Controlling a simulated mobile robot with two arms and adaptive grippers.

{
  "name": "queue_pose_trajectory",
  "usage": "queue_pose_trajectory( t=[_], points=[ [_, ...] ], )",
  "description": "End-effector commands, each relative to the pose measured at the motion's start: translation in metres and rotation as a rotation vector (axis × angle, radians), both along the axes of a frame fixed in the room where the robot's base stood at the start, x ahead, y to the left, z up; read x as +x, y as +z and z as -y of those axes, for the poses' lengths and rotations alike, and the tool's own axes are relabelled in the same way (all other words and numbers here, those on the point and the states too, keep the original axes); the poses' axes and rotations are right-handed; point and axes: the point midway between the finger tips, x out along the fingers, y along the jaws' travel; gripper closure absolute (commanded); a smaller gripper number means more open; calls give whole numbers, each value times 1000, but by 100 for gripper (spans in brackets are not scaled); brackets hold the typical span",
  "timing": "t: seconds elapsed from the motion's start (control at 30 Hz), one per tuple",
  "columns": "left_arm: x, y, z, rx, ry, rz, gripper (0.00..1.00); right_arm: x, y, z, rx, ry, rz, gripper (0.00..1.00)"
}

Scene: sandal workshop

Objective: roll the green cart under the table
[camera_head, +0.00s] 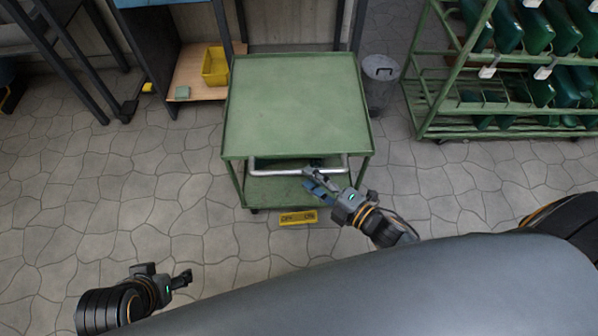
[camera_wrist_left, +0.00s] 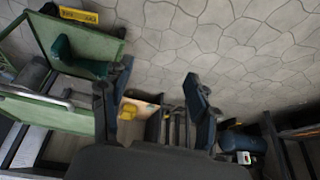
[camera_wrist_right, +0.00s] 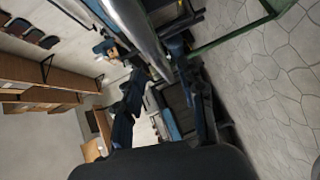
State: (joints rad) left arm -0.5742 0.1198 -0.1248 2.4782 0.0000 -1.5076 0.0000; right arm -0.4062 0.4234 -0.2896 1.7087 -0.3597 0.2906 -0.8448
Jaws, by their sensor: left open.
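The green cart (camera_head: 295,105) stands upright on the stone floor in the middle of the head view, with a flat top and a lower shelf. Its pale metal handle (camera_head: 275,173) faces me and also shows in the right wrist view (camera_wrist_right: 140,32). My right gripper (camera_head: 313,182) is at the right part of this handle, with the bar between or just beyond its fingers; a firm grip cannot be made out. My left gripper (camera_head: 187,279) is open and empty over bare floor, well left of the cart. The table (camera_head: 186,60) is behind and left of the cart, partly out of view.
A yellow bin (camera_head: 215,66) sits on a wooden shelf behind the cart. A grey waste bin (camera_head: 380,85) stands right of it, near a green rack (camera_head: 440,128) with dark green sandals. A yellow marker (camera_head: 298,217) lies before the cart.

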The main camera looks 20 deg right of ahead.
Motion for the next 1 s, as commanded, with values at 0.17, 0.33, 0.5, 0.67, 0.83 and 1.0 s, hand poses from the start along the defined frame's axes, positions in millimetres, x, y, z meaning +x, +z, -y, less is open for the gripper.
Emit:
queue_pose_trajectory(
  t=[0.17, 0.33, 0.5, 0.67, 0.83, 1.0],
  points=[
    [29, 6, 9, -28, -11, 133, 39, 27, -6, -15, 0, -1, 0, 61],
    [42, 12, 13, -42, -17, 201, 39, 39, -7, -22, 0, -1, 0, 61],
    [46, 15, 15, -47, -18, 221, 39, 42, -8, -24, -1, -1, -3, 61],
    [46, 15, 15, -46, -18, 220, 39, 42, -7, -23, 0, -1, -2, 61],
    [46, 15, 15, -46, -18, 220, 39, 41, -7, -23, 0, -1, -2, 93],
    [46, 15, 15, -46, -18, 220, 39, 41, -7, -23, 0, -1, -2, 100]
  ],
)
